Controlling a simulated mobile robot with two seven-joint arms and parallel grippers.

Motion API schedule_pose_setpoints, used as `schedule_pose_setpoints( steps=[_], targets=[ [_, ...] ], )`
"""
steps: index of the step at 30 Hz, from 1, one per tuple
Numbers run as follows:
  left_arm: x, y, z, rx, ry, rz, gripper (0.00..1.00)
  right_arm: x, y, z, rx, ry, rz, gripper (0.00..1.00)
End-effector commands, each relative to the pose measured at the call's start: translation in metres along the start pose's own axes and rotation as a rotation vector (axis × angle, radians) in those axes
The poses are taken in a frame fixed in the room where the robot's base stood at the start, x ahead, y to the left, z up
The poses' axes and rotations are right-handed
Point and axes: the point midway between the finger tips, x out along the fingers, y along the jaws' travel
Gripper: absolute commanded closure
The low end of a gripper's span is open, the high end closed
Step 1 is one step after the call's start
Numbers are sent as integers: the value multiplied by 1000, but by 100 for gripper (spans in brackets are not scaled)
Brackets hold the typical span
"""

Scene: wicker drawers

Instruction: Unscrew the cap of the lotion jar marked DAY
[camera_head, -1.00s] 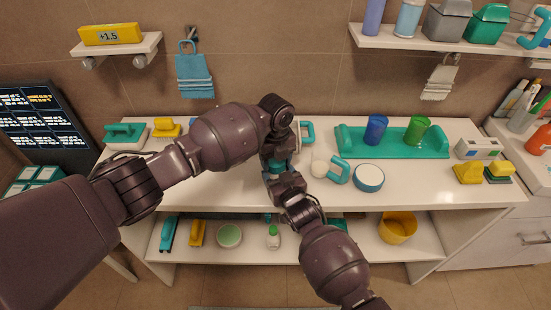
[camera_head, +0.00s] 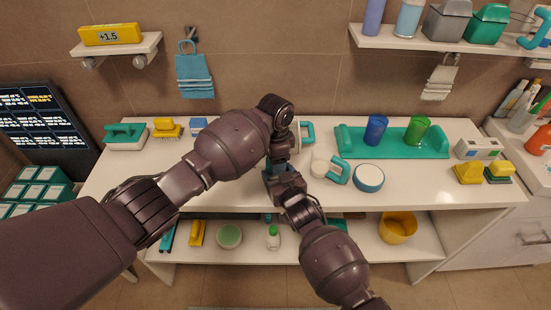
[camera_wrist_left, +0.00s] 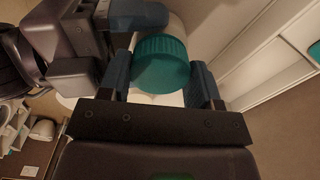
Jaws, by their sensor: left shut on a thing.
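A ribbed teal cap (camera_wrist_left: 163,66) sits between the two fingers of my left gripper (camera_wrist_left: 160,82), which is shut on it. White jar body (camera_wrist_left: 176,27) shows beside the cap; no DAY marking is readable. Part of my right gripper (camera_wrist_left: 138,16) shows close to the jar in the left wrist view; its grip is mostly hidden. In the head view my left gripper (camera_head: 277,162) and right gripper (camera_head: 281,182) meet over the counter, and they hide the jar. Whether the cap is loose on its thread cannot be told.
On the white counter (camera_head: 430,185), a round teal-and-white container (camera_head: 368,178) and a teal-handled white item (camera_head: 322,168) stand just right of my grippers. A green tray (camera_head: 350,141) with two cups lies behind them. The lower shelf holds a yellow pot (camera_head: 397,228).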

Motion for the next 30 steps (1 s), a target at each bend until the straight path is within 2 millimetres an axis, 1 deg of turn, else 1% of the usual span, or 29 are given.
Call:
schedule_pose_setpoints(
  steps=[24, 30],
  targets=[
    [-1, 1, -1, -1339, 3, 2, 71, 0, 0, 1, 0, -1, 0, 100],
    [-1, 1, -1, -1629, 2, 3, 71, 0, 0, 1, 0, -1, 0, 100]
  ],
)
